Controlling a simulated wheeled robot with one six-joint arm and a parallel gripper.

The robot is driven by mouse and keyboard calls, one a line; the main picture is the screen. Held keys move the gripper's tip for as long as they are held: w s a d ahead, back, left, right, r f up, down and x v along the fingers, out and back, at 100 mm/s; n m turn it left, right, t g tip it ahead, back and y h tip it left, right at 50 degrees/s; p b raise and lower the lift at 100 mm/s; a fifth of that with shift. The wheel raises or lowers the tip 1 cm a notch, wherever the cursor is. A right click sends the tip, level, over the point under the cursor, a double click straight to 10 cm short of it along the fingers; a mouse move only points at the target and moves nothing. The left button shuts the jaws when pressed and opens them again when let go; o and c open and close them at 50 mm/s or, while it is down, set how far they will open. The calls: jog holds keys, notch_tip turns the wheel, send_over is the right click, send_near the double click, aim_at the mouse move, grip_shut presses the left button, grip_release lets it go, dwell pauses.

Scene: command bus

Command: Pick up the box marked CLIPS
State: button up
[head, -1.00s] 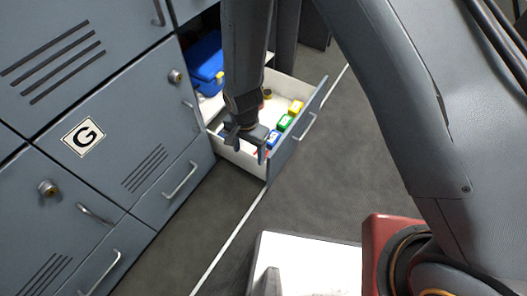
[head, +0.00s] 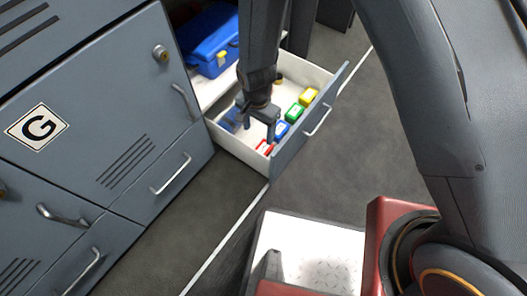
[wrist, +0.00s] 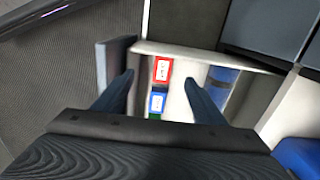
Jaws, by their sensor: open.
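Small boxes with white labels stand in a row in the open drawer (head: 228,145), along its front panel. They are red (head: 265,147), blue (head: 281,131), green (head: 295,112) and yellow (head: 309,96) in the head view. In the wrist view the red box (wrist: 162,70) and the blue box (wrist: 157,102) show between the fingers, with a sliver of green below. The label writing is too small to read, so I cannot tell which box is marked CLIPS. My gripper (head: 255,124) is open and empty, pointing down over the drawer; it also shows in the wrist view (wrist: 160,80).
A blue item (wrist: 222,82) lies at the drawer's inner side, beside one finger. A blue case (head: 208,42) sits in the open compartment behind the drawer. Grey lockers, one marked G (head: 36,127), stand on the left. The floor right of the drawer is clear.

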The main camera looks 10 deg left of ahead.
jog(key=b, duration=1.3)
send_over(263, 149)
jog(key=f, duration=1.3)
jog(key=shift+s+a+f, duration=0.2)
jog(key=shift+s+f, duration=0.1)
jog(key=shift+f, duration=0.1)
jog(key=shift+w+d+f+b, duration=0.15)
jog(key=shift+f+b, duration=1.1)
jog(key=shift+f, duration=0.75)
jog(key=shift+w+d+f+b, duration=0.1)
jog(key=shift+f+b, duration=1.1)
jog(key=shift+f, duration=0.8)
jog(key=shift+c, duration=0.2)
jog(key=shift+a, duration=0.1)
jog(key=c, duration=1.2)
jog(key=shift+o, duration=0.2)
jog(key=shift+r, duration=0.1)
